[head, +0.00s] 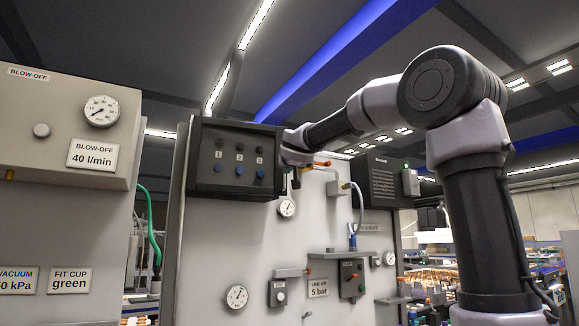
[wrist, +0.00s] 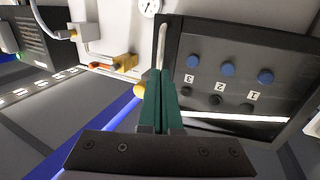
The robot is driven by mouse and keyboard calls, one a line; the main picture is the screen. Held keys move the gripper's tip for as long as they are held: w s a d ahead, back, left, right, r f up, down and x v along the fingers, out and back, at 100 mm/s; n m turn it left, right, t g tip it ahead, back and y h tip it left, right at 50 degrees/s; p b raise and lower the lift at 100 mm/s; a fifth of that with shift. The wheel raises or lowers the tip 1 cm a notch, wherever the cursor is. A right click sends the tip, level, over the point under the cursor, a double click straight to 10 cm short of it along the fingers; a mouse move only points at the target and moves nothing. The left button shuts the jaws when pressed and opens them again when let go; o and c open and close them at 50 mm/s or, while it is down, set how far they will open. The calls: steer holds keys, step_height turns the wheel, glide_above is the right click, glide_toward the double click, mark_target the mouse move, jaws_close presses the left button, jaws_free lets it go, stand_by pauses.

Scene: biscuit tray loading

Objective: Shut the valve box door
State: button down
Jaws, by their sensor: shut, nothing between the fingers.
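The dark valve box (head: 238,125) hangs on the grey panel in the head view, left of centre. Its front, the door (wrist: 265,45), is a dark-framed pane with several blue knobs and the numbers 1, 2 and 3 visible through it; a bright streak like a reflection crosses it. A pale bar like a handle (wrist: 163,38) runs along its edge nearest my fingers. My gripper (head: 292,148) is at the box's right side. In the wrist view its green fingers (wrist: 166,88) are together and empty, beside the door's edge. I cannot tell whether they touch it, or whether the door stands slightly ajar.
An orange-handled fitting (wrist: 125,63) and a yellow knob (wrist: 139,88) lie close beside my fingers. A black vented box (head: 382,180) is right of the valve box. Gauges, including one low on the panel (head: 237,297), and small brackets stand out below.

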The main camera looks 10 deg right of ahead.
mark_target(284, 175)
steer(key=shift+w+d, duration=0.15)
steer(key=shift+w, duration=2.05)
steer(key=w, duration=0.5)
steer(key=shift+w, duration=0.15)
steer(key=shift+s+d, duration=0.1)
steer(key=shift+s, duration=0.15)
